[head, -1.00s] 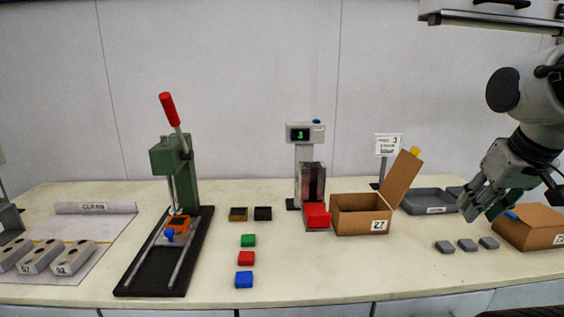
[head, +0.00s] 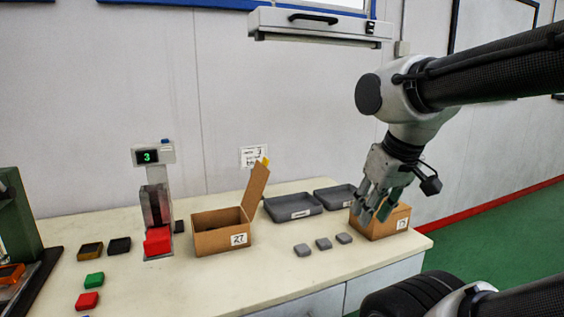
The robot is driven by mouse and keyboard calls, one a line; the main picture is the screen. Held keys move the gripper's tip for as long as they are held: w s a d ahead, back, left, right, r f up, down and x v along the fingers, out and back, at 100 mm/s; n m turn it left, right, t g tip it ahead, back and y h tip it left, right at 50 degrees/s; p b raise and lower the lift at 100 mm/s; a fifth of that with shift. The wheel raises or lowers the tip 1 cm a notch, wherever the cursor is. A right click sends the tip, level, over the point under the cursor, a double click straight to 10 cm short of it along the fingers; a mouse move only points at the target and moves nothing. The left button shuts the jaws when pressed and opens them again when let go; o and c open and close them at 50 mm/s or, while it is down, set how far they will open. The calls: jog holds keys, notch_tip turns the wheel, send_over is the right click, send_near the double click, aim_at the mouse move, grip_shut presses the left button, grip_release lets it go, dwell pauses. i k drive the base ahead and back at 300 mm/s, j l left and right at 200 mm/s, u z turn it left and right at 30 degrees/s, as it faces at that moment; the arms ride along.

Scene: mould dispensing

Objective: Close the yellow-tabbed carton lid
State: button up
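The carton marked 27 (head: 216,243) stands open on the table in the head view. Its lid (head: 255,190) stands up at its right side, tilted a little to the right, with a yellow tab (head: 265,161) at the top edge. My gripper (head: 375,212) is well to the right of that lid, in front of a second carton (head: 387,226). The fingers point down and look spread, with nothing seen between them. They hide part of the second carton, whose top appears closed.
Two grey trays (head: 293,217) lie behind and between the cartons. Several small grey blocks (head: 323,244) lie in front of them. A dispenser with a green display (head: 153,157) and a red block (head: 157,240) stands left of the open carton. The table ends right of the second carton.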

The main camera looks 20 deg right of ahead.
aim_at(257, 182)
jog(key=l, duration=0.6)
jog(key=i+l, duration=0.35)
jog(key=l, duration=0.15)
jog(key=i+l, duration=0.35)
jog(key=l+u, duration=0.05)
jog(key=l, duration=0.05)
